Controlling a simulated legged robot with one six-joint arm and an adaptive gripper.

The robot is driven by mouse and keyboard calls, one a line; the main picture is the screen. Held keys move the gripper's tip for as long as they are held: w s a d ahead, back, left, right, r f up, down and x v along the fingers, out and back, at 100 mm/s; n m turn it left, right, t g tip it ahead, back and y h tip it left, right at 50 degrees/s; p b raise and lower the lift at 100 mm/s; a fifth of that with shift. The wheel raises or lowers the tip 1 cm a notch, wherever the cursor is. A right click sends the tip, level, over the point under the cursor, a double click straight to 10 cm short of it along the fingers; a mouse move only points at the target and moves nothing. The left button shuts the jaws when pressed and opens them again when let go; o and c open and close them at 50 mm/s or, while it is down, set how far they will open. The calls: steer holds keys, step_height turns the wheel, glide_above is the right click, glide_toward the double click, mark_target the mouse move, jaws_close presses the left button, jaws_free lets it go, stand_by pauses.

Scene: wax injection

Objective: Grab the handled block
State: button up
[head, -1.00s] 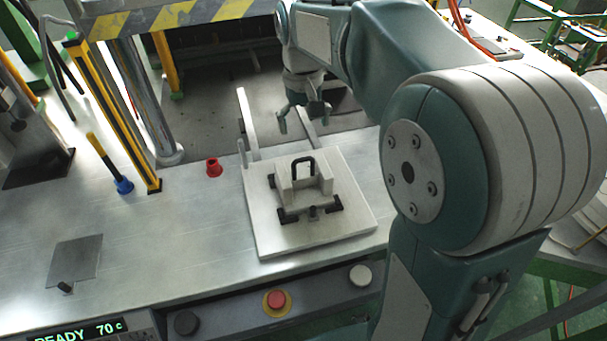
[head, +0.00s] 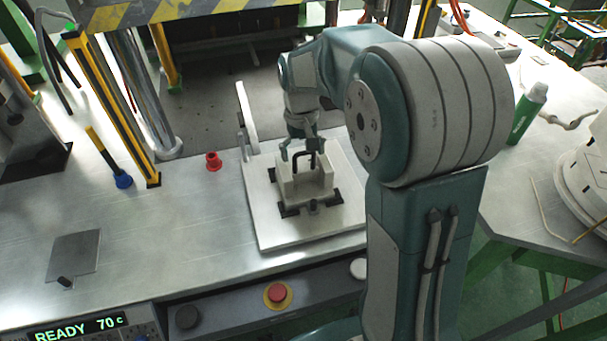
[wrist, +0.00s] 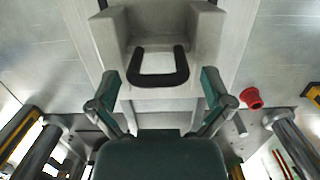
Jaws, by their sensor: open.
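The handled block (head: 309,187) is a pale grey block with a black U-shaped handle (head: 303,160). It sits on a light square plate (head: 265,228) on the metal bench. My gripper (head: 302,152) is just behind and above the block, close to the handle. In the wrist view the block (wrist: 115,35) fills the top middle, and its handle (wrist: 160,80) lies between and just ahead of my open fingers (wrist: 160,92). The fingers stand on either side of the handle; I cannot tell whether they touch it.
Black clamps (head: 289,211) sit around the block's base. An upright pale bar (head: 247,120) stands at the plate's back left. A red cap (head: 213,161) is on the bench to the left. A red button (head: 278,294) is on the front panel. A green bottle (head: 528,115) stands at right.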

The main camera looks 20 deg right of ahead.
steer(key=shift+a+f, duration=0.15)
steer(key=shift+f, duration=0.2)
steer(key=shift+c, duration=0.9)
steer(key=shift+s+d, duration=0.1)
steer(key=shift+d, duration=0.15)
steer(key=c, duration=1)
steer(key=shift+r, duration=0.1)
